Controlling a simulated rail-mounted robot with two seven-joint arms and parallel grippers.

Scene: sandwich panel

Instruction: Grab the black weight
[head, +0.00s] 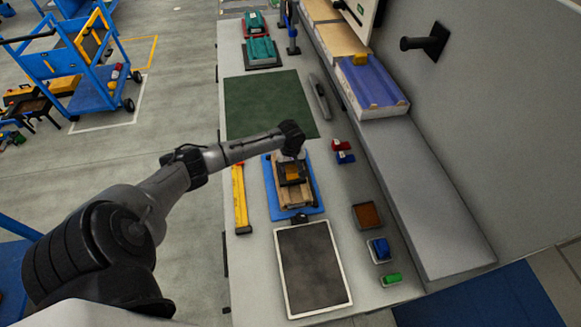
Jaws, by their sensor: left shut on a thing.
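My left gripper (292,160) points down over a wooden panel stack (293,196) lying on a blue tray (314,203) in the middle of the bench. Its fingers are small and partly hidden by the wrist. It is shut on a dark block, seemingly the black weight (292,172), which has orange-yellow beside it. The block is at the upper part of the stack; I cannot tell whether it rests there or is lifted. My right gripper is not in view.
A yellow bar (240,198) lies left of the tray, a dark framed plate (311,268) in front. Red (341,145) and blue (346,157) pieces and a brown dish (367,216) lie right. A green mat (268,105) lies behind. A wall bounds the right.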

